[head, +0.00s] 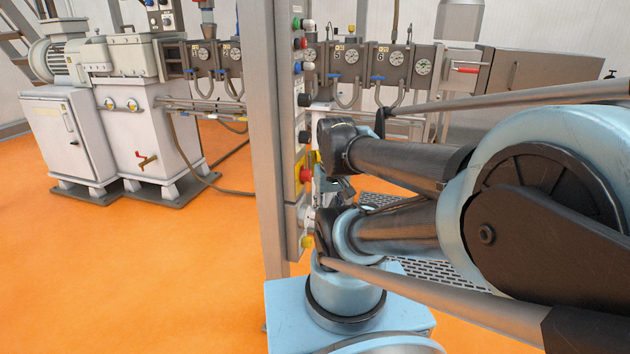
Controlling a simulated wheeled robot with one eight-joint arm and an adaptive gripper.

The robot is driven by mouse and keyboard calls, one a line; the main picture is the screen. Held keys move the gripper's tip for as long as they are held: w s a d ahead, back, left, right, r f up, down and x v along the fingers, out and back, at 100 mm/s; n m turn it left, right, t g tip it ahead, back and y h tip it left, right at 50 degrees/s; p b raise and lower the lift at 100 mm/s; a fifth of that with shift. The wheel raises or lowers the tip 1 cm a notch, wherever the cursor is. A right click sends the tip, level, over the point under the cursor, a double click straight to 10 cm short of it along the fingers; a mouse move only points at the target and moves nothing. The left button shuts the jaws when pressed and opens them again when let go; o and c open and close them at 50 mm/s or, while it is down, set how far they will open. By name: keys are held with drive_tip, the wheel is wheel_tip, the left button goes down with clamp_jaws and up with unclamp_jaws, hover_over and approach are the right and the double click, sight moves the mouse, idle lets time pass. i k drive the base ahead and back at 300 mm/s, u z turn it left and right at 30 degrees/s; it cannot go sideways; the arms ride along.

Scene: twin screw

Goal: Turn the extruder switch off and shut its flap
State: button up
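The extruder (135,105) stands at the back, with its barrel and gauges running right behind a grey post. A narrow control panel (303,140) on the post carries green, red, white and black buttons, a red knob (305,175) on yellow and a yellow knob (307,242) at the bottom. A pale grey housing (297,217) sits low on the panel; I cannot tell whether it is the switch or its flap. My gripper (338,188) is mostly hidden behind my arm, close to the panel's right side. Its fingers and any contact are not clear.
My arm fills the right side and blocks much of the view beside the panel. The grey post (268,140) stands upright in front of the extruder. The orange floor (130,275) at left is clear.

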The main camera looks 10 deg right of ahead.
sight(305, 175)
drive_tip(key=k, duration=2.05)
drive_tip(key=z, duration=0.8)
drive_tip(key=i, duration=1)
